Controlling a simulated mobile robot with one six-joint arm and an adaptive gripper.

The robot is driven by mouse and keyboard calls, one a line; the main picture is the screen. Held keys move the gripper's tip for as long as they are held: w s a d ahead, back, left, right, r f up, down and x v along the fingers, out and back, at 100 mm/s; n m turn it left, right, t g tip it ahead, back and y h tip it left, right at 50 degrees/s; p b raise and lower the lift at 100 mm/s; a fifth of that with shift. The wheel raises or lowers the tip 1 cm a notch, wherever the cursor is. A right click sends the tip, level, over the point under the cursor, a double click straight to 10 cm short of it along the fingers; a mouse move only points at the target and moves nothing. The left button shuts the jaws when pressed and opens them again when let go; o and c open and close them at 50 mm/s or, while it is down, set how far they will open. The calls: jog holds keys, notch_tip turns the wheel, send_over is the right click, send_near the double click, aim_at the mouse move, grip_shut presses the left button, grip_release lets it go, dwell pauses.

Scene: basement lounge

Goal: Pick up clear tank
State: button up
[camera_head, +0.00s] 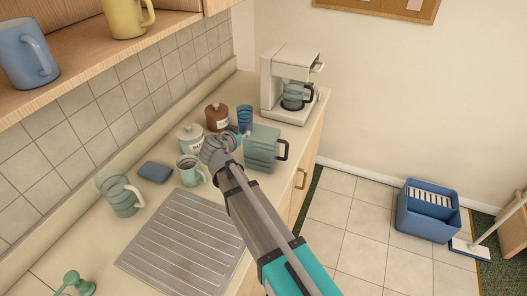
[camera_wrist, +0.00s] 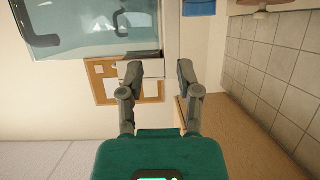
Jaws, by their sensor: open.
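The clear tank (camera_head: 262,149) is a see-through, bluish boxy container with a dark handle on its right side. It stands on the counter between my gripper and the coffee maker. My gripper (camera_head: 241,136) is just beside its left upper side in the head view, partly hidden by my arm. In the wrist view the tank (camera_wrist: 95,25) fills the upper left, with its dark handle at far left. My gripper (camera_wrist: 160,72) is open there, with nothing between its fingers. I cannot tell whether a finger touches the tank.
A blue tumbler (camera_head: 245,118), a brown jar (camera_head: 217,117), a lidded pale jar (camera_head: 191,138) and a green mug (camera_head: 189,170) crowd near my gripper. A white coffee maker (camera_head: 291,82) stands behind the tank.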

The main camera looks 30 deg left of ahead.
aim_at(248, 129)
jog(key=b+x, duration=0.2)
jog(key=x, duration=0.2)
jog(key=shift+f, duration=0.2)
jog(key=shift+w+f, duration=0.2)
jog(key=shift+w, duration=0.3)
grip_shut()
